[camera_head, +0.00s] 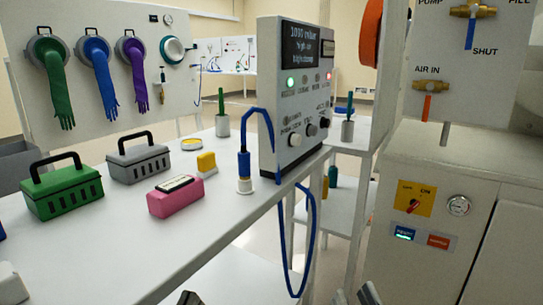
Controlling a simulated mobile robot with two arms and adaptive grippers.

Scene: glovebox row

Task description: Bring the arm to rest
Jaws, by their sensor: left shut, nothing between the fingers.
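My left gripper (188,298) shows only as dark tips at the bottom edge, left of centre. It is shut and empty, in front of the white bench. My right gripper (355,297) shows at the bottom edge, right of centre. Its two fingertips stand apart with nothing visible between them. Both arms and the rest of both grippers are out of the frame. Neither gripper appears to touch anything.
A cabinet (440,165) stands right.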

